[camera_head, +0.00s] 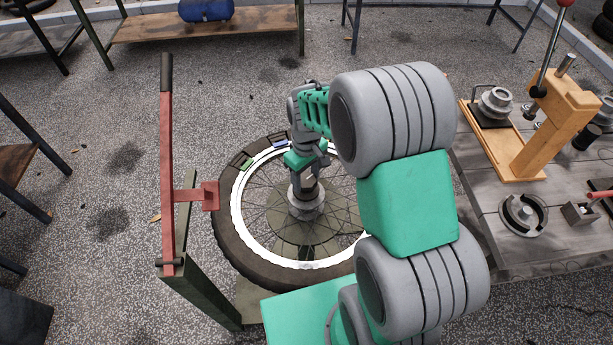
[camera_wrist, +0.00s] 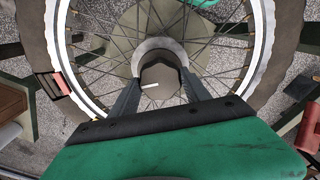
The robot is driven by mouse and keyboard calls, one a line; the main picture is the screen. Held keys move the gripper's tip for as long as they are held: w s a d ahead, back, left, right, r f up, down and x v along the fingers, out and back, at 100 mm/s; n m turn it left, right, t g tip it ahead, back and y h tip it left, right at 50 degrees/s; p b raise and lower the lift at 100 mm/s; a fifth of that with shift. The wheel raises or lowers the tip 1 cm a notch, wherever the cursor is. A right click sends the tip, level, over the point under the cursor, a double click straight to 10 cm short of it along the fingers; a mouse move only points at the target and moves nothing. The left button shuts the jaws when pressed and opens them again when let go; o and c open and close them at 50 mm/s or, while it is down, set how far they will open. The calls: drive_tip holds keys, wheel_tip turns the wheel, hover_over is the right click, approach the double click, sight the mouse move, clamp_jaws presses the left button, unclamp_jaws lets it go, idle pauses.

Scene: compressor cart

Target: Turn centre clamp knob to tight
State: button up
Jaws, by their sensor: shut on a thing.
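The centre clamp knob (camera_wrist: 163,74) is a dark round knob with a short white mark, at the hub of a spoked wheel. In the wrist view the white mark lies nearly level, on the lower left of the knob. My gripper (camera_wrist: 161,84) has one finger on each side of the knob and is shut on it. In the head view my gripper (camera_head: 307,172) reaches down from above to the hub, and the knob is mostly hidden there. The wheel (camera_head: 236,225) lies flat, with a black tyre and white rim, around a grey hub piece (camera_head: 306,208).
A red lever arm (camera_head: 167,180) on a green post stands left of the wheel. A low bench with a blue tank (camera_head: 206,10) is behind. Open floor lies between.

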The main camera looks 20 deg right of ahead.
sight(306, 179)
drive_tip(key=m, duration=0.5)
drive_tip(key=shift+m, duration=2.4)
drive_tip(key=o, duration=1.4)
wheel_tip(306, 179, up, 8)
drive_tip(key=shift+f, duration=0.1)
